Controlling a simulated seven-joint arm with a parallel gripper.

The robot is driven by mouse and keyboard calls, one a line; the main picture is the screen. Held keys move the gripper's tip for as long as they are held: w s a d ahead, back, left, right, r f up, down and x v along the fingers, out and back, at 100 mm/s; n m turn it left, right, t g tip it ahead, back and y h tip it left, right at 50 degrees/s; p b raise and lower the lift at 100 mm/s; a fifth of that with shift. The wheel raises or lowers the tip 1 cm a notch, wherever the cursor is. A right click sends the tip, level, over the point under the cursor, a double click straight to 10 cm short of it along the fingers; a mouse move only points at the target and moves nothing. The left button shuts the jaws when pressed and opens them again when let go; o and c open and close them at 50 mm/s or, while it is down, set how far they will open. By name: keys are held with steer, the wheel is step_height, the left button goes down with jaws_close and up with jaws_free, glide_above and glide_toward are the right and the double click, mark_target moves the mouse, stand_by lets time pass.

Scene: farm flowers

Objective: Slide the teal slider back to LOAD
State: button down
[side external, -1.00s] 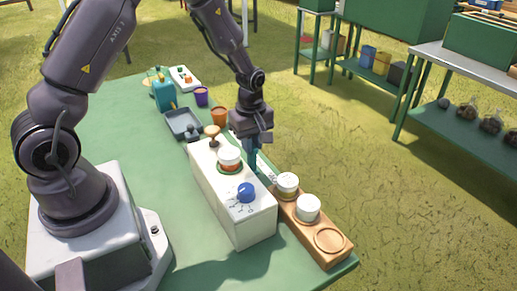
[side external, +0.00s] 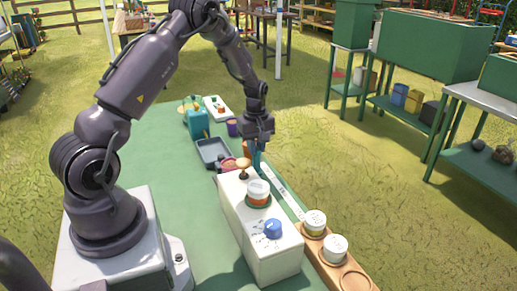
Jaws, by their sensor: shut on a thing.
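The teal slider (side external: 257,159) shows as a narrow teal upright piece at the far end of a pale marked strip (side external: 279,190), along the right side of a white box (side external: 265,255). My gripper (side external: 257,149) points down and is shut on the slider's top; its fingertips are hard to make out. The strip's lettering is too small to read, so I cannot tell which mark is LOAD.
A wooden tray (side external: 315,255) with two white-lidded jars (side external: 315,222) and an empty round recess stands at the near right. A grey tray (side external: 212,152), a purple pot (side external: 232,127) and a teal container (side external: 198,123) stand farther back. The green table's left part (side external: 200,210) is clear.

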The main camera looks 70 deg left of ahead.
steer(key=shift+a, duration=0.4)
steer(key=c, duration=1.4)
jaws_free()
steer(key=o, duration=0.3)
steer(key=shift+d, duration=0.1)
steer(key=shift+o, duration=0.2)
step_height(320, 180, up, 13)
